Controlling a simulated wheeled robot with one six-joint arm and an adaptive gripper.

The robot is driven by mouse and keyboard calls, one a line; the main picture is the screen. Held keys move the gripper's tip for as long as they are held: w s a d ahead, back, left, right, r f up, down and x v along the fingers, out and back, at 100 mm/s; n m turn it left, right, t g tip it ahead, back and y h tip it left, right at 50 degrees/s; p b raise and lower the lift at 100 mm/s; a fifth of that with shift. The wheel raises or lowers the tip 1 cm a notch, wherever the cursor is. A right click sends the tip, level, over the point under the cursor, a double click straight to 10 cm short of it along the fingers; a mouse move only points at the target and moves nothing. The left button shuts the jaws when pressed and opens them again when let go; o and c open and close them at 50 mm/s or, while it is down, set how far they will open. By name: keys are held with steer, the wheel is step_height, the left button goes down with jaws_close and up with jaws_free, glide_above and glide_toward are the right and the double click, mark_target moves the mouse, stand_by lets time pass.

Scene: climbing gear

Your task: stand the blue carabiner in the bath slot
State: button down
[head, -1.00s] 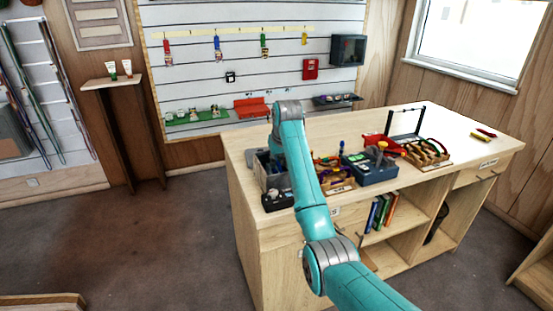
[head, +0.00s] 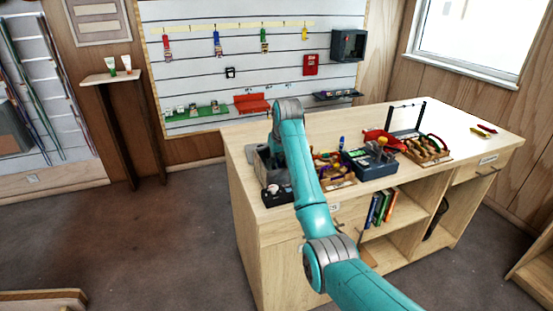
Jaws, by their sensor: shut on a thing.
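My arm (head: 312,190) reaches up over the left part of the workbench, and its far end bends down behind its own link. My gripper is hidden there, so its jaws and anything in them do not show. A dark blue box (head: 368,168), which may be the bath, stands on the bench right of the arm. Its slot is too small to make out. A small blue upright thing (head: 341,141) shows behind the box's left corner; I cannot tell what it is. A blue piece (head: 217,43) hangs on the wall board. I cannot make out the blue carabiner for certain.
A grey open bin (head: 268,165) and a small black device (head: 275,196) are at the bench's left end. The bench's right end (head: 465,125) is mostly clear.

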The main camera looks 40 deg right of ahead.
steer(key=shift+f, duration=0.15)
steer(key=c, duration=1.2)
jaws_free()
steer(key=shift+o, duration=0.2)
steer(key=v, duration=0.7)
steer(key=shift+s+r, duration=0.1)
steer(key=shift+r, duration=0.1)
steer(key=shift+s, duration=0.1)
